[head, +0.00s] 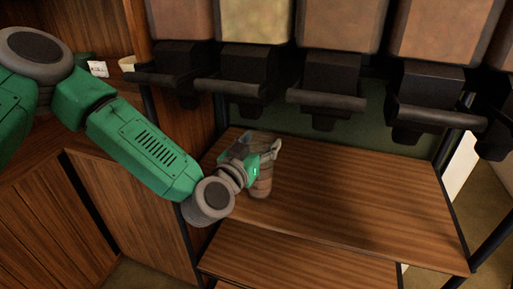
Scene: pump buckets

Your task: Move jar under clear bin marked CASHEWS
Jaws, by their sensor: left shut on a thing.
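My left arm reaches in from the left, and its green left gripper (258,157) is shut on a jar. The jar (262,185) looks clear with a brownish tone and stands about upright at the left part of the wooden shelf. The gripper hides its upper part, and I cannot tell whether its base touches the shelf. Several clear bins (255,20) with tan and brown contents hang above, each over a black dispenser (333,75). Their tops are cut off and no CASHEWS label can be read. My right gripper is not in view.
The wooden shelf (370,205) is bare to the right of the jar, below the dispensers. A lower wooden ledge (290,262) lies in front. Black frame posts stand at the sides. A wooden counter at left holds a small white card (98,69).

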